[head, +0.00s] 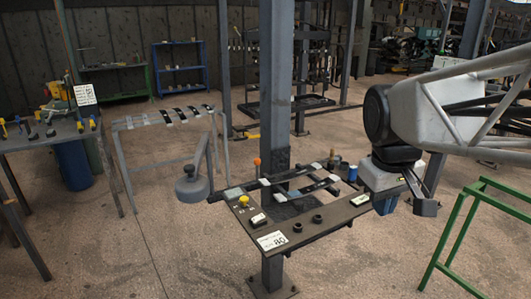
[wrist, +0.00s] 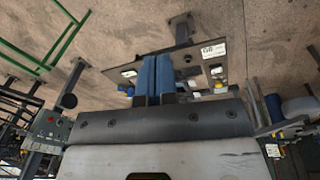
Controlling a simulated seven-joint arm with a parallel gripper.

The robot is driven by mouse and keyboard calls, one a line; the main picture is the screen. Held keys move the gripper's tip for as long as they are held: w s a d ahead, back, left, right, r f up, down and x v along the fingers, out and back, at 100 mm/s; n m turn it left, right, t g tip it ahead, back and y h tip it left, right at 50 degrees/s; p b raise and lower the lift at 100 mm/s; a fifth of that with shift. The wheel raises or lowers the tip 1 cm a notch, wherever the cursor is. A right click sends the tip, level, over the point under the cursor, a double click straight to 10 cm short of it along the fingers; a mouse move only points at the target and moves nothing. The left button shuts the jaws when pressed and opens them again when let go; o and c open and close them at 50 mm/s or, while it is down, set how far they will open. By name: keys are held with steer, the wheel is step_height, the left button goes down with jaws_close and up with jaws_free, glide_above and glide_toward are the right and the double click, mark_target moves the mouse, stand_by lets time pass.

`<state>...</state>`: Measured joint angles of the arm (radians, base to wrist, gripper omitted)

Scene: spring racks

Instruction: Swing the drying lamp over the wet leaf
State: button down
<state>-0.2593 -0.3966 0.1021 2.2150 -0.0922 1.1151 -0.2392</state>
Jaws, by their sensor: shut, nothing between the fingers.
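A grey round lamp head (head: 193,188) hangs on a bent grey arm (head: 211,145) just left of the bench, apart from the leaves. Dark curved leaf strips with pale bands (head: 312,188) lie across the back of the dark bench (head: 330,224). I cannot tell which one is the wet leaf. My gripper (head: 386,208) is at the bench's right end, pointing down, far from the lamp. Its blue fingers (wrist: 153,76) are shut and empty in the wrist view, in front of the bench plate (wrist: 206,68). A grey rounded shape (wrist: 298,107) there may be the lamp.
The bench carries a yellow knob (head: 244,201), an orange-topped lever (head: 257,163) and a label card (head: 271,240). A rack of banded leaves (head: 165,116) stands at left, a green frame (head: 455,240) at right.

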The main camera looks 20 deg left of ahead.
steer(key=w+a+r+n+h, duration=0.1)
steer(key=w+a+r+n, duration=0.2)
steer(key=a, duration=0.6)
steer(key=w+a+r+n, duration=0.1)
steer(key=w+a+n, duration=0.3)
steer(key=a, duration=0.5)
steer(key=w+a+r+n+h, duration=0.1)
steer(key=w+a+r, duration=0.1)
steer(key=w+a, duration=0.45)
steer(key=s+a+n+h, duration=0.1)
steer(key=s+a+n, duration=0.3)
steer(key=a, duration=2.8)
steer(key=n, duration=0.3)
steer(key=shift+s+f+n+h, duration=0.15)
steer(key=shift+f+n+h, duration=0.15)
steer(key=shift+n, duration=0.1)
steer(key=shift+d+f, duration=0.1)
steer(key=w+d+f, duration=0.2)
steer(key=d+f, duration=0.5)
steer(key=f, duration=0.2)
steer(key=shift+w, duration=0.3)
